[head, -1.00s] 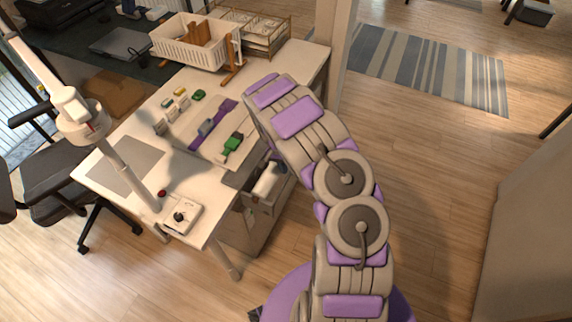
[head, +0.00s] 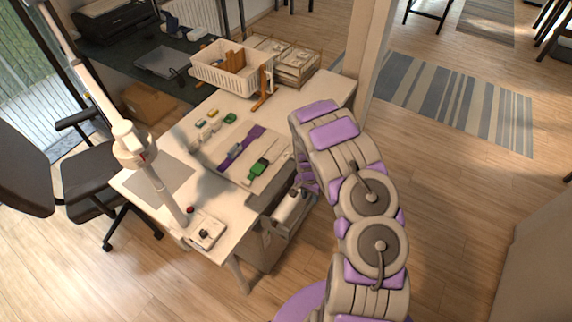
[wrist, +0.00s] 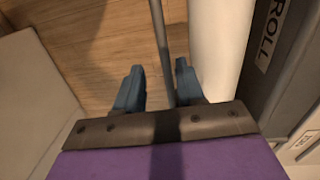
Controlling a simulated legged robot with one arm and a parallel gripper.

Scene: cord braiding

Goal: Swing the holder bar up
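The holder bar (wrist: 159,28) is a thin grey rod running away from me between my fingers in the wrist view. My gripper (wrist: 158,72) has its two blue-grey fingers apart, one on each side of the rod; the right finger is nearer to it. I cannot tell whether either finger touches it. A white roll (wrist: 220,42) stands just right of the fingers. In the head view, the white roll (head: 289,207) shows at the side of the table, low beside my arm. My fingers and the rod cannot be made out there.
A dark grey panel labelled ROLL (wrist: 285,50) is close on the right in the wrist view. The table (head: 228,207) carries a purple strap (head: 241,146), a green clamp (head: 259,168) and a white basket (head: 226,80). Open wooden floor (head: 450,190) lies to the right.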

